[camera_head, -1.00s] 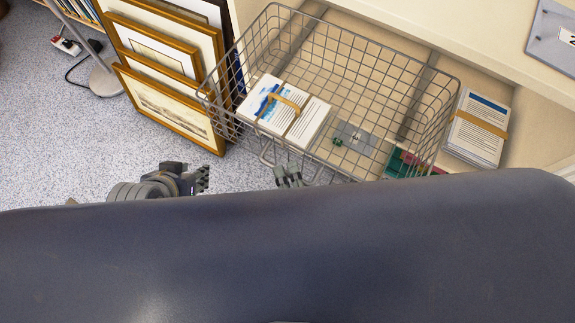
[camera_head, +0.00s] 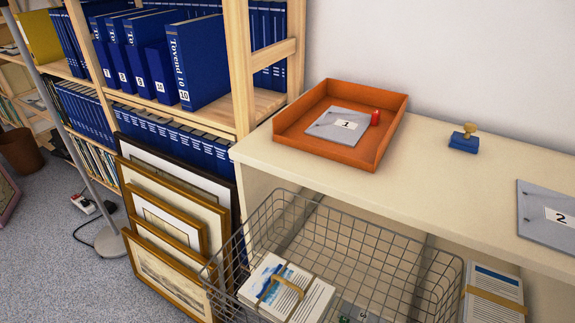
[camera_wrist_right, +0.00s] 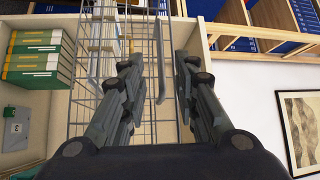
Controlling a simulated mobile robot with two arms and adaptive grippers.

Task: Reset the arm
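My right gripper (camera_wrist_right: 158,68) shows in the right wrist view with its two dark fingers spread apart and nothing between the tips. Behind the fingers is the wire basket (camera_wrist_right: 80,100), with a thin metal handle bar seen between them. I cannot tell how close the fingers are to the wire. The basket also shows in the head view (camera_head: 385,262), standing in front of the cream shelf unit. A banded stack of printed cards (camera_head: 285,290) lies in the basket. My left gripper is in neither current view.
An orange tray (camera_head: 290,137) on the shelf top holds a grey folder (camera_head: 328,128) and a small red object (camera_head: 375,117). A blue-based stamp (camera_head: 463,143) and another folder (camera_head: 545,215) lie to the right. Framed prints (camera_head: 170,215) lean beside the basket. A lamp pole (camera_head: 75,150) stands left.

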